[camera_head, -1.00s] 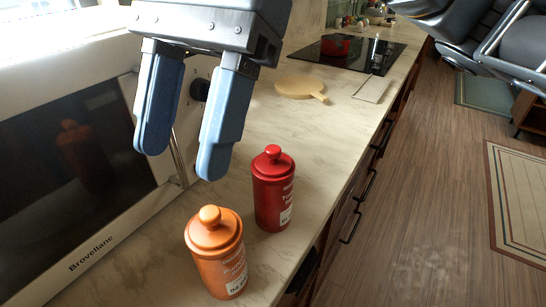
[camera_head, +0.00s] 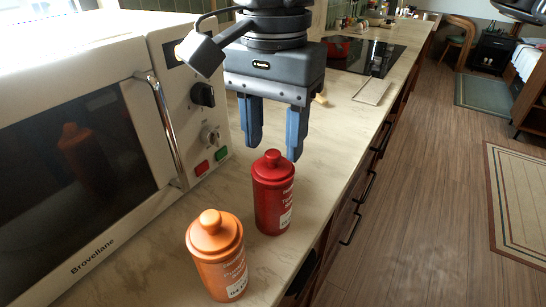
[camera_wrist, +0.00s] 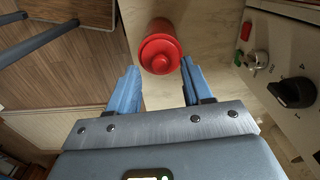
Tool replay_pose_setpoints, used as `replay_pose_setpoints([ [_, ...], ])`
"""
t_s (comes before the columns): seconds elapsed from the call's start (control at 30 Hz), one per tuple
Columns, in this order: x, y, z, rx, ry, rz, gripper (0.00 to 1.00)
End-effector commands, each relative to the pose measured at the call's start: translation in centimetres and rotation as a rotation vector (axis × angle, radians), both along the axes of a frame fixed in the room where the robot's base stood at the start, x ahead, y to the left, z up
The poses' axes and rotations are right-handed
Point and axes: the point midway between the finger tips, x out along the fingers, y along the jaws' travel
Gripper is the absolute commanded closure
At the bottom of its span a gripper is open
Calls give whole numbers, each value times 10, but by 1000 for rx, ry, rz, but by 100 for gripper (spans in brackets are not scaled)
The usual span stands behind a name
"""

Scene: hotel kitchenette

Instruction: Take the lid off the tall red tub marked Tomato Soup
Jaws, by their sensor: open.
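The tall red tub (camera_head: 273,205) stands upright on the counter, with printed text and a white label on its side. Its red lid (camera_head: 272,165) with a round knob is on top. My gripper (camera_head: 270,150) is open and points down just behind and above the tub, its blue fingers apart and empty. In the wrist view the red lid (camera_wrist: 160,54) lies ahead of my gripper (camera_wrist: 157,72), roughly centred between the two fingertips. I cannot tell the exact height of the fingertips over the lid.
An orange tub (camera_head: 218,262) with a knobbed lid stands close to the red one, nearer the front. A white microwave (camera_head: 110,205) stands along the left. The counter's right edge (camera_head: 335,195) is near the red tub. A hob (camera_head: 365,56) lies farther back.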

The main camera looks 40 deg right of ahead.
Motion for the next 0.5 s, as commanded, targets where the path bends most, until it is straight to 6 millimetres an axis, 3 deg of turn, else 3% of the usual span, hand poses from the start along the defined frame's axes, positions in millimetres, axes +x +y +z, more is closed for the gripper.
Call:
replay_pose_setpoints([
  [0.13, 0, 1, -15, 1, 0, 1, 50],
  [0.4, 0, 1, -18, 1, -1, 1, 50],
  [0.5, 0, 1, -18, 1, -1, 1, 59],
])
